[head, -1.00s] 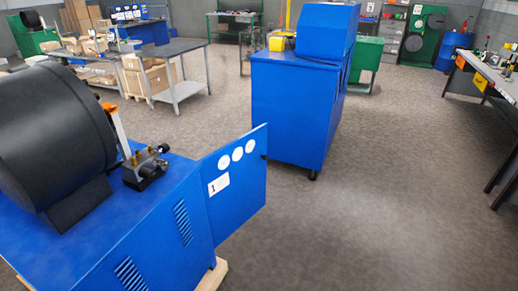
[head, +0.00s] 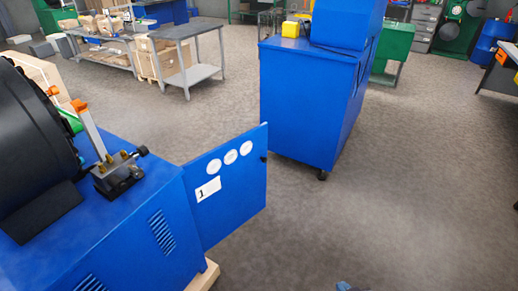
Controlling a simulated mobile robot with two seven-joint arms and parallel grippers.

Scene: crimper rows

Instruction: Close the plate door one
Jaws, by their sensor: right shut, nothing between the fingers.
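The plate door one (head: 228,205) is a blue panel with three white discs and a white label marked 1. It stands swung open, sticking out to the right from the blue machine cabinet (head: 150,205) at the lower left. My right gripper (head: 345,286) shows only as a small bluish piece at the bottom edge, right of the door and apart from it. It is shut and empty; most of it is cut off by the frame. My left gripper is not in view.
A black drum (head: 35,140) and a small valve block (head: 117,175) sit on the cabinet top. A second blue cabinet (head: 308,110) stands behind the door. A grey table (head: 185,32) is at the back left. Open floor lies right of the door.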

